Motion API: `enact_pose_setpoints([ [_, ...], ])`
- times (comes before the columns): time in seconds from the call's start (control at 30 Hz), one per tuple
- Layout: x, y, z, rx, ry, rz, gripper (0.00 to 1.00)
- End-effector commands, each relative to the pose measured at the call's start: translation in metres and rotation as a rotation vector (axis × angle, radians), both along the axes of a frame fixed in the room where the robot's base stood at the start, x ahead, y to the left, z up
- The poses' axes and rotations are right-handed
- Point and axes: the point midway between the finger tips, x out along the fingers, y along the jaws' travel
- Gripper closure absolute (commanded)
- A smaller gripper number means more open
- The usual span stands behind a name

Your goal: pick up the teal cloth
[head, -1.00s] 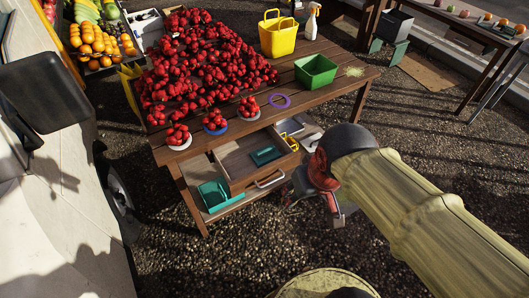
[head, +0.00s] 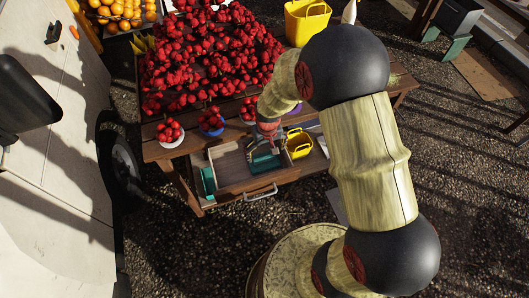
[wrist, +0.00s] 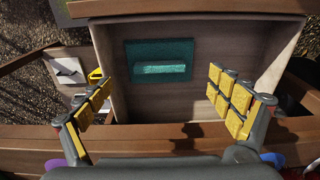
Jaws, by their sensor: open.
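The teal cloth (wrist: 158,48) lies folded flat in the open wooden drawer (wrist: 210,35), with a raised strip along its middle. In the head view the teal cloth (head: 264,163) is partly covered by my gripper (head: 270,142). In the wrist view my gripper (wrist: 160,88) is open and empty. Its yellow-padded fingers are spread wide at the two sides, and the cloth shows between and beyond them. They appear apart from the cloth. The drawer (head: 235,172) is pulled out from under the table's front edge.
A yellow container (head: 299,144) stands right of the drawer and a teal bin (head: 208,181) left of it. Bowls of red fruit, one of them a white bowl (head: 170,142), line the table edge above. The drawer handle (head: 261,193) sticks out in front.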

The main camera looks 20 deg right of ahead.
Motion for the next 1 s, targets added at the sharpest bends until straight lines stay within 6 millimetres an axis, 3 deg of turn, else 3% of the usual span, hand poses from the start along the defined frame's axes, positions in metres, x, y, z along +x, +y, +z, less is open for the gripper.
enact_pose_setpoints([
  [0.47, 0.011, -0.001, -0.035, 0.0, -0.026, -0.001, 0.08],
  [0.73, 0.016, -0.003, -0.073, -0.001, -0.025, -0.001, 0.08],
  [1.0, 0.018, -0.003, -0.076, -0.001, -0.028, -0.001, 0.08],
])
